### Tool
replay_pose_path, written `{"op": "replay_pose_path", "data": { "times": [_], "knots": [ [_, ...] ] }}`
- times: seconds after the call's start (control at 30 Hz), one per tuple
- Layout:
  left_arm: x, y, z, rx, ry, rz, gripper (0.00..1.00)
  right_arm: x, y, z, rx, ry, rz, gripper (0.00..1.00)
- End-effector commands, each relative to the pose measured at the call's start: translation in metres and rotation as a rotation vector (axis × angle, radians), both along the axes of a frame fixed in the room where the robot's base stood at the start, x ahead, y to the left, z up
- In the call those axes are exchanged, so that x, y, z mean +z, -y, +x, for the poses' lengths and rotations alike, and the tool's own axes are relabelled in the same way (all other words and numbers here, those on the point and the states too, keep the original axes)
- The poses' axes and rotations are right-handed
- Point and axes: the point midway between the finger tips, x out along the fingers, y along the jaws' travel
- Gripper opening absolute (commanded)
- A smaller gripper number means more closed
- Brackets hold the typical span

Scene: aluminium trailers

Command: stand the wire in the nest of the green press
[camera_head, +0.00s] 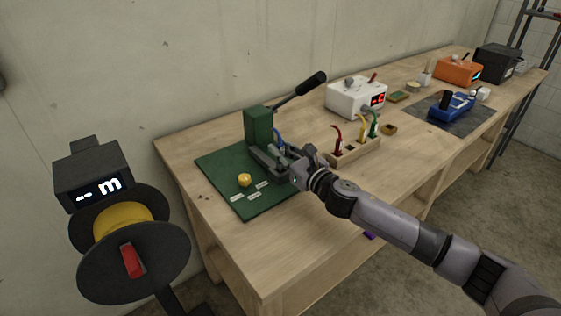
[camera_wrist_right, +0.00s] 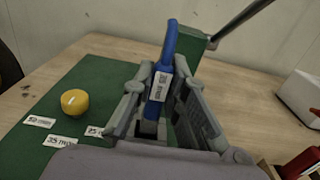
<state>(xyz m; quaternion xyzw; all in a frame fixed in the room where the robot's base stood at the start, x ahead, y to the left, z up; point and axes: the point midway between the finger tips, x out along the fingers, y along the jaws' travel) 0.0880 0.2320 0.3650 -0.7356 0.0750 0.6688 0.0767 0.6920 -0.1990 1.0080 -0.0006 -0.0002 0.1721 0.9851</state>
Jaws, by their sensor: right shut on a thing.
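The green press (camera_head: 258,128) stands on a green mat (camera_head: 222,178) at the near end of the bench, its dark lever (camera_head: 300,92) raised to the right. My right gripper (camera_head: 284,153) is at the press's front, shut on a blue wire (camera_head: 277,134). In the right wrist view the blue wire (camera_wrist_right: 170,45) stands nearly upright between the fingers, with a white printed label, its top bent over. Its lower end is over or in a dark block below; I cannot tell whether it is seated. The press column (camera_wrist_right: 191,48) is just behind it. My left gripper is not in view.
A yellow knob-like piece (camera_head: 244,180) and white labels lie on the mat. A wooden rack (camera_head: 362,151) with red, yellow and green wires stands right of the press. A white device (camera_head: 352,99) is behind. A yellow spool (camera_head: 122,216) stands at the left.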

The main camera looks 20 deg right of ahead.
Motion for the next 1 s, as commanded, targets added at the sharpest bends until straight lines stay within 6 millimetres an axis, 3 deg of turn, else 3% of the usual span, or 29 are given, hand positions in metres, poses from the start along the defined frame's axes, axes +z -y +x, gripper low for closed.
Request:
{"op": "replay_pose_path", "data": {
  "times": [0.17,0.53,0.57,0.6,0.87,1.0],
  "knots": [
    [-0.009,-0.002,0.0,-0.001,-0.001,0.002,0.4,-0.03,-0.001,0.0,-0.001,-0.005,0.004,0.0],
    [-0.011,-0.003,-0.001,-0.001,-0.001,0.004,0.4,-0.034,0.0,0.0,0.0,-0.002,0.0,0.0],
    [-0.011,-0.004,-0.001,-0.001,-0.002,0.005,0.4,-0.034,0.0,0.0,0.0,-0.002,0.0,0.14],
    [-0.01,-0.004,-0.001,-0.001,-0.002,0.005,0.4,-0.033,0.0,0.0,0.0,-0.002,0.0,0.17],
    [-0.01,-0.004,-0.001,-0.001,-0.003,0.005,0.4,-0.033,0.0,0.0,0.0,-0.003,0.001,0.34],
    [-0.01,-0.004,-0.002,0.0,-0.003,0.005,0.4,-0.033,0.0,0.0,0.0,-0.003,0.001,0.34]
  ]
}}
